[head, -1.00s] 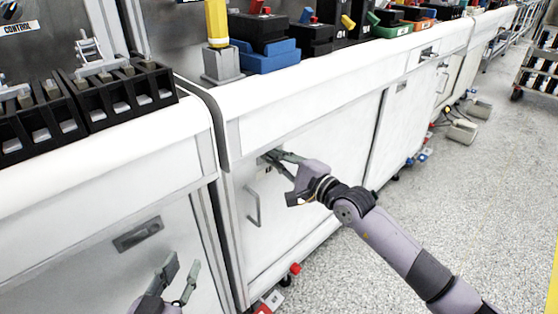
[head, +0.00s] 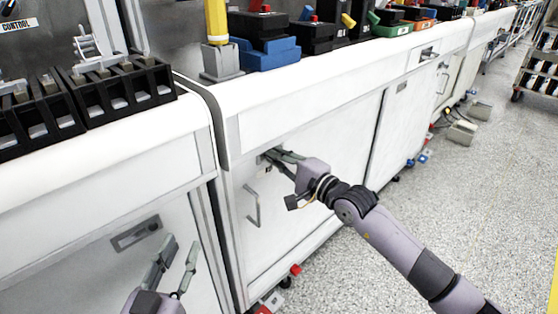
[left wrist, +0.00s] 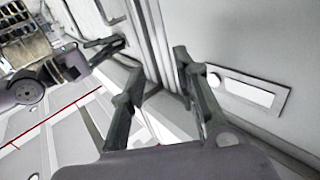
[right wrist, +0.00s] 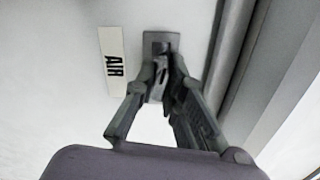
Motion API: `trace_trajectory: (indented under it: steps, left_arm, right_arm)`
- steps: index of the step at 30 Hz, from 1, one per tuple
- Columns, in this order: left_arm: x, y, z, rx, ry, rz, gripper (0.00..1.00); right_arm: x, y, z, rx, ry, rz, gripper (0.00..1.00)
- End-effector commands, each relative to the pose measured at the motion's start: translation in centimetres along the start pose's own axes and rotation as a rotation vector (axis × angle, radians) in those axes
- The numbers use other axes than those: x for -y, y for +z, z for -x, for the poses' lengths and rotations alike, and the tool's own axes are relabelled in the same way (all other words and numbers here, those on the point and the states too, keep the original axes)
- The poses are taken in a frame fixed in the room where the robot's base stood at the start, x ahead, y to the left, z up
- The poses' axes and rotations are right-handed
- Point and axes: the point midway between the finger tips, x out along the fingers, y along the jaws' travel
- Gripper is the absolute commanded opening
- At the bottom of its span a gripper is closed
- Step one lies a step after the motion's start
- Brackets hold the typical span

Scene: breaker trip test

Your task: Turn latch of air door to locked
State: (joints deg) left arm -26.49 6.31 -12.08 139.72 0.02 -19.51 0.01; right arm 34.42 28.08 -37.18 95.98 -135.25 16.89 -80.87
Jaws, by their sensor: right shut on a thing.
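The air door (head: 310,150) is a white cabinet door with a bar handle (head: 253,206). In the right wrist view the "AIR" label (right wrist: 114,66) is beside the grey latch plate (right wrist: 155,40). My right gripper (right wrist: 162,80) is shut on the latch, its fingertips over the plate; they hide much of the latch, so its exact angle is unclear. In the head view the right gripper (head: 275,157) reaches the door's upper left corner. My left gripper (head: 180,255) is open and empty in front of the neighbouring door; its spread fingers also show in the left wrist view (left wrist: 158,75).
The left cabinet has a recessed pull (head: 136,232). Black slotted racks (head: 120,92) and blue, black and yellow fixtures (head: 265,55) stand on the counter. Grey pedals (head: 461,132) lie on the floor. The speckled floor to the right is mostly open.

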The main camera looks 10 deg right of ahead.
Motion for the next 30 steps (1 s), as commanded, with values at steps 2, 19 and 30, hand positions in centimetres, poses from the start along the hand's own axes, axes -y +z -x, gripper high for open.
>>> trace_trajectory:
  steps: [2,19,30]
  left_arm:
    - [-0.1,-0.3,0.0,-0.021,0.001,0.001,0.29]
    - [-0.1,-0.9,0.0,-0.054,0.002,0.001,0.29]
    - [-0.4,-3.3,0.1,-0.187,0.009,0.005,0.29]
  right_arm:
    - [-0.2,0.0,0.0,0.0,0.003,0.013,0.0]
    - [-0.2,0.0,0.0,0.0,0.002,0.037,0.0]
    - [-0.2,-0.1,0.0,0.0,0.002,0.101,0.0]
